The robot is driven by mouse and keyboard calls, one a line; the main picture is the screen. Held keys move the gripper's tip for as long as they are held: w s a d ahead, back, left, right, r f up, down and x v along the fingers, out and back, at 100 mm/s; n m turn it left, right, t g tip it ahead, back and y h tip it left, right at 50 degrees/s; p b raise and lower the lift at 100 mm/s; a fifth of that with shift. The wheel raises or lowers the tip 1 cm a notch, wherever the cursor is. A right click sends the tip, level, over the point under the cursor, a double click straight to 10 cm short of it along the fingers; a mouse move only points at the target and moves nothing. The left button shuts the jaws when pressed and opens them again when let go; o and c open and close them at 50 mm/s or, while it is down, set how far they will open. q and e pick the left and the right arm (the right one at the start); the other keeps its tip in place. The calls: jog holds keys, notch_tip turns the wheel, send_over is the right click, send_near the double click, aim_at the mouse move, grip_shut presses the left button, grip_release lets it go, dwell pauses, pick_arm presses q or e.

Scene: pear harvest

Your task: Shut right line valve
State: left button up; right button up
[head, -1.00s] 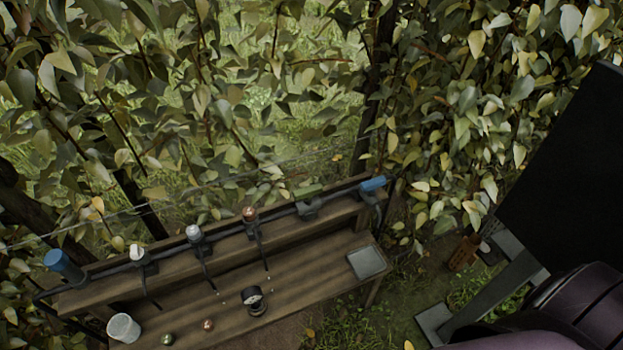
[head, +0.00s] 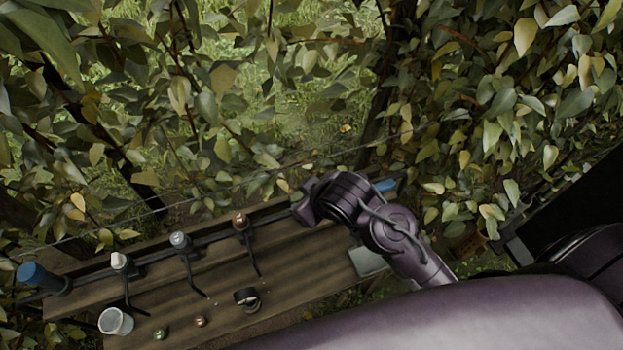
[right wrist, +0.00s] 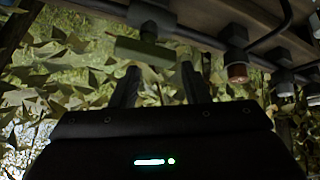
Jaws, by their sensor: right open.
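A dark line runs along the wooden bench's back ledge. Near its right end, a fitting with a flat green handle (right wrist: 145,51) shows in the right wrist view, just beyond my fingertips. In the head view my right arm hides most of that fitting. My right gripper (right wrist: 160,76) is open, its two fingers apart with nothing between them; the handle looks close to them but not clasped. A blue cylindrical end piece (head: 385,186) shows at the line's right end, partly behind my arm. My left gripper is out of view.
On the bench (head: 215,307) are a white cup (head: 116,322), a black ring-shaped part (head: 247,298), two small balls and a grey plate (head: 367,262). Upright fittings, one copper-topped (head: 240,220), stand left of my gripper. Another blue piece (head: 42,277) is at far left. Dense foliage lies behind.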

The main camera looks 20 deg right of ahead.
jog(key=w+a+r+n+y, duration=0.2)
jog(key=w+a+n+y, duration=0.1)
jog(key=a+n, duration=0.3)
jog(key=w+a+r+n+y, duration=0.2)
jog(key=a+n+y, duration=0.1)
jog(key=a+n, duration=0.25)
jog(key=d+g+h, duration=0.1)
jog(key=d+g, duration=0.1)
jog(key=d, duration=0.3)
jog(key=d+g+h, duration=0.1)
jog(key=d+g, duration=0.1)
jog(key=d, duration=0.3)
jog(key=d+n+g+h, duration=0.1)
jog(key=d+g, duration=0.1)
jog(key=d, duration=0.3)
jog(key=shift+s+d+g, duration=0.25)
jog(key=shift+s+g, duration=0.15)
jog(key=shift+s+d, duration=0.15)
jog(key=shift+d, duration=0.1)
jog(key=shift+b+x, duration=0.3)
jog(key=shift+x, duration=3.5)
jog(key=shift+d, duration=0.1)
jog(key=shift+c, duration=0.3)
grip_shut()
